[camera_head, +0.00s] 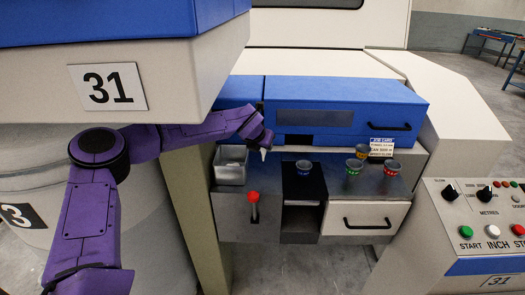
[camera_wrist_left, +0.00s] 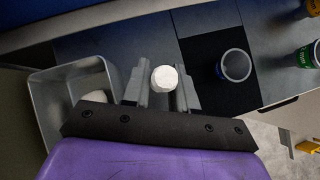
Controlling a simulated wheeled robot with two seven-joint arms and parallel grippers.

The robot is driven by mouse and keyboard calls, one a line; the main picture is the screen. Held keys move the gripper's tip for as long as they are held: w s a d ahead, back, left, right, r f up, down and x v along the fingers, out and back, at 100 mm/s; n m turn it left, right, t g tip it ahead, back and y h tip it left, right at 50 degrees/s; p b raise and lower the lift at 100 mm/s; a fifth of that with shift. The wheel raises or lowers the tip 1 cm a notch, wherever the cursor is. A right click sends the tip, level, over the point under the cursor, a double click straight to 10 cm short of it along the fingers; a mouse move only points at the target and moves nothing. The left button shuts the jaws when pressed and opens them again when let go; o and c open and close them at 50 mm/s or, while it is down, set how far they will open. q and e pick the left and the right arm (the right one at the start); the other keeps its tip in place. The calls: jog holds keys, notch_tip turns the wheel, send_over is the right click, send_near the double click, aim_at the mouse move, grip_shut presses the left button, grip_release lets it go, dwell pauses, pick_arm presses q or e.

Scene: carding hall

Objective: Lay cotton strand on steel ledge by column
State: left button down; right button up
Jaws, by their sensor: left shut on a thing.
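My left gripper (camera_head: 263,150) is over the left part of the steel ledge (camera_head: 263,183), just right of the grey metal tray (camera_head: 231,177). It is shut on a white cotton strand, whose round end (camera_wrist_left: 164,78) shows between the fingers in the left wrist view. In the head view, the strand's small white tip (camera_head: 263,155) points down; I cannot tell whether it touches the ledge. The beige column (camera_head: 197,210) stands left of the tray. In the left wrist view, another white piece (camera_wrist_left: 94,95) lies in the tray, partly hidden by my gripper. My right gripper is out of view.
A blue-rimmed cup (camera_head: 304,168) stands on a dark patch right of my gripper. Green, red and yellow-rimmed cups (camera_head: 354,167) stand further right by a paper card (camera_head: 381,147). A red-knobbed lever (camera_head: 254,198) is on the front. The blue cover (camera_head: 340,100) overhangs behind.

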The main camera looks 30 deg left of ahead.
pick_arm(q)
jog(key=f, duration=0.3)
jog(key=w+a+f, duration=0.1)
jog(key=f, duration=0.1)
jog(key=shift+w+p, duration=0.1)
jog(key=shift+p, duration=0.3)
jog(key=shift+a+f, duration=0.1)
jog(key=c, duration=0.9)
grip_release()
jog(key=shift+s+r, duration=0.25)
jog(key=shift+r, duration=0.2)
jog(key=b+v, duration=0.1)
jog(key=v, duration=1)
jog(key=shift+s+b, duration=0.1)
jog(key=shift+b, duration=0.3)
